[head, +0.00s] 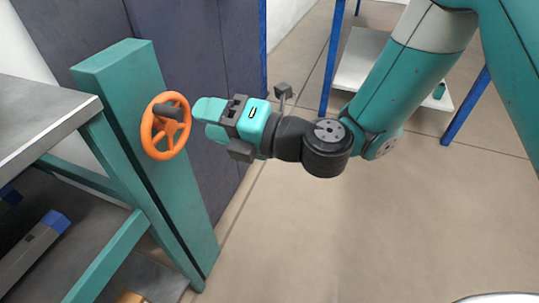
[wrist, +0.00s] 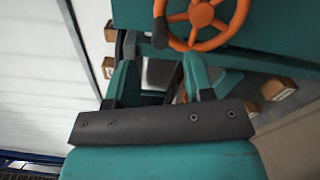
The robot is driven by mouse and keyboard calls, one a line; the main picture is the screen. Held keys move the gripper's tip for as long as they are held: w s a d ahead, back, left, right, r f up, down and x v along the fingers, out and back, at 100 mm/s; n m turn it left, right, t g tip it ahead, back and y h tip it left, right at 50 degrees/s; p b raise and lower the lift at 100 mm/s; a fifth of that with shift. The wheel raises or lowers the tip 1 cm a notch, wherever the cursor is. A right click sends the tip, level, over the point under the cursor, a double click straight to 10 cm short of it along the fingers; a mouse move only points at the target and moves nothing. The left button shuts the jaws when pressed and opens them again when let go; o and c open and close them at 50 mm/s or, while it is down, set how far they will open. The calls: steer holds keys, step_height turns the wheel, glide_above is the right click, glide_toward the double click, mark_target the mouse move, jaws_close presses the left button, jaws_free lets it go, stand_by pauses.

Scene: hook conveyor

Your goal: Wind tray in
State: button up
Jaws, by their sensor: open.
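An orange spoked handwheel (head: 167,128) with a dark crank handle (head: 171,112) is mounted on a teal post at left in the head view. The handle sits near the top of the wheel and sticks out to the right. The wheel also shows at the top of the wrist view (wrist: 202,15), with the dark handle (wrist: 160,32) at its left rim. My gripper (head: 205,113) is just right of the wheel, facing it, apart from it. In the wrist view its fingers (wrist: 160,77) stand apart with nothing between them. I cannot make out a tray.
A grey-topped bench (head: 45,115) with teal legs is at left, with a blue-ended bar (head: 35,250) lying below. Dark panels (head: 190,50) stand behind the post. A blue-legged white shelf (head: 360,62) is at the back.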

steer(key=b+v, duration=0.7)
steer(key=v, duration=0.2)
steer(key=shift+d, duration=0.2)
